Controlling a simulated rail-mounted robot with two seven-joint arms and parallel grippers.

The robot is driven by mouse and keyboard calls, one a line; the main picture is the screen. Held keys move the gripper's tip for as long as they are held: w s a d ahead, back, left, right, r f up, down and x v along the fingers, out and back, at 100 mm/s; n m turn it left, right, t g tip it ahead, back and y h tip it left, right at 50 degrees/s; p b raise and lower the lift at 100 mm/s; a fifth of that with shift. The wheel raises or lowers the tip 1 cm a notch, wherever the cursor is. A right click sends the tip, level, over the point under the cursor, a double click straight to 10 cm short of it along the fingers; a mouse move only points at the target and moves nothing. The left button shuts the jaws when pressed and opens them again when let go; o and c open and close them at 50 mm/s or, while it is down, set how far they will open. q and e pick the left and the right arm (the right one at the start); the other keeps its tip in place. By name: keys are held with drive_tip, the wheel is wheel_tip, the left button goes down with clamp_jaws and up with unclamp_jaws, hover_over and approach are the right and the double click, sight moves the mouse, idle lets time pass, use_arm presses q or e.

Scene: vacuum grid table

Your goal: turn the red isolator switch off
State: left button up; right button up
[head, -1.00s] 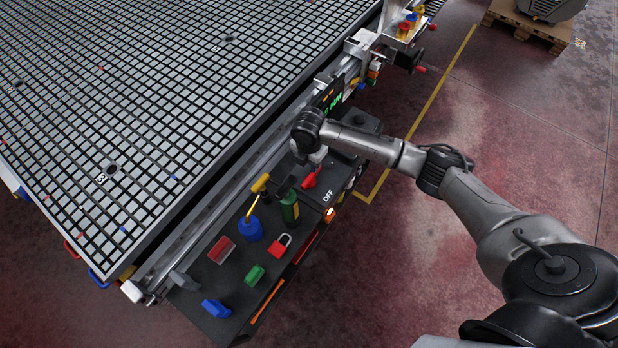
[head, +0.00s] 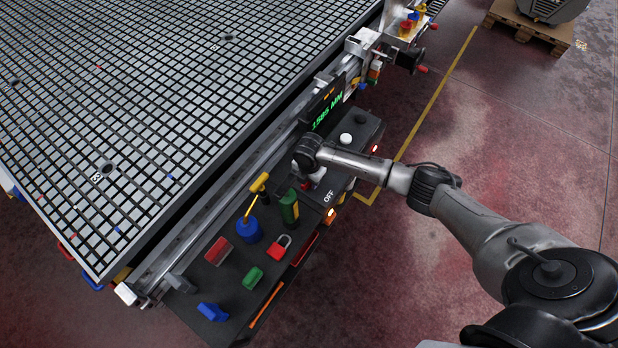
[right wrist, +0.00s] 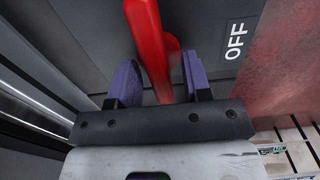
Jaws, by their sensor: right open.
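The red isolator switch (right wrist: 150,40) has a long red handle, seen in the right wrist view between the two purple fingers of my right gripper (right wrist: 160,85). The fingers are open, one on each side of the handle, with a visible gap on the left; contact on the right is unclear. A white OFF label (right wrist: 236,41) is on the dark panel right of the handle. In the head view my right gripper (head: 313,176) is over the panel beside the OFF label (head: 328,196) and hides most of the red switch (head: 305,186). My left gripper is out of view.
A white knob (head: 346,138) and green display (head: 327,114) are behind the gripper.

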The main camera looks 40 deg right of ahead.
drive_tip(key=shift+c, duration=0.2)
clamp_jaws()
